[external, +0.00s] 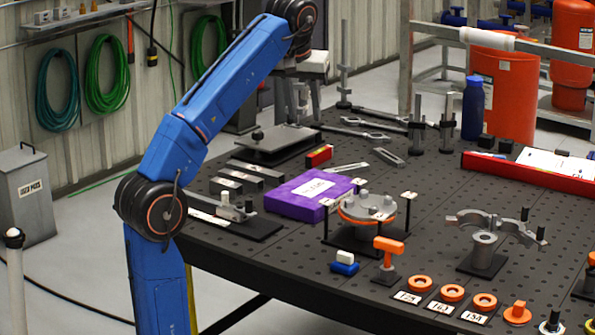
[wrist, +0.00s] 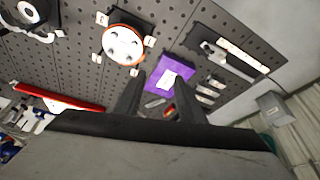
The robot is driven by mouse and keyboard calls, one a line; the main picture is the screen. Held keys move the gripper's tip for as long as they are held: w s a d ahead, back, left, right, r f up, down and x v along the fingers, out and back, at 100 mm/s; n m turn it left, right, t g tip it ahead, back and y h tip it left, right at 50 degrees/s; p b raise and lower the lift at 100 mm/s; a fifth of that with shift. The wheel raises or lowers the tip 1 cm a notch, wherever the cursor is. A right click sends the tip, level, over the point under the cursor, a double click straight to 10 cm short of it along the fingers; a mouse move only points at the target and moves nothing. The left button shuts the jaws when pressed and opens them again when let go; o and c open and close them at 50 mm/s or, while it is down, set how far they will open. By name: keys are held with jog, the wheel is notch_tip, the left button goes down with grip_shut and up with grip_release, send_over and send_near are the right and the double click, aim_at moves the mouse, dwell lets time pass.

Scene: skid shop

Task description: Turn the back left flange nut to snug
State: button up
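The round flange (external: 367,208) has a grey top with several small studs or nuts and an orange rim. It stands on a black base right of the purple box, and also shows in the wrist view (wrist: 122,45). Individual nuts are too small to tell how tight they sit, and I cannot pick out the back left one with certainty. My gripper (wrist: 162,78) shows two dark fingers spread apart with nothing held between them. It is well away from the flange. In the external view my blue arm rises to the top edge, and the fingers are not clearly visible.
The purple box (external: 308,195) lies close left of the flange. An orange T-handled piece (external: 388,258) and a blue-and-white block (external: 345,262) stand in front. A curved clamp on a post (external: 483,250) stands right. A red tray (external: 530,175) lies behind.

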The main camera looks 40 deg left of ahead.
jog(key=shift+s+a, duration=0.4)
jog(key=shift+s, duration=0.4)
jog(key=shift+s+a, duration=0.4)
jog(key=shift+s, duration=0.35)
jog(key=shift+f+m, duration=0.1)
jog(key=shift+m, duration=0.2)
jog(key=s+a+f+m, duration=0.1)
jog(key=s+f, duration=0.5)
jog(key=f, duration=1.1)
jog(key=s+a+f+m, duration=0.1)
jog(key=s+f, duration=0.5)
jog(key=f, duration=1.1)
jog(key=s+a+f+m+h, duration=0.1)
jog(key=s+f, duration=0.4)
jog(key=f, duration=1.1)
jog(key=shift+s+a+f+t, duration=0.4)
jog(key=shift+a, duration=0.2)
jog(key=shift+r, duration=0.15)
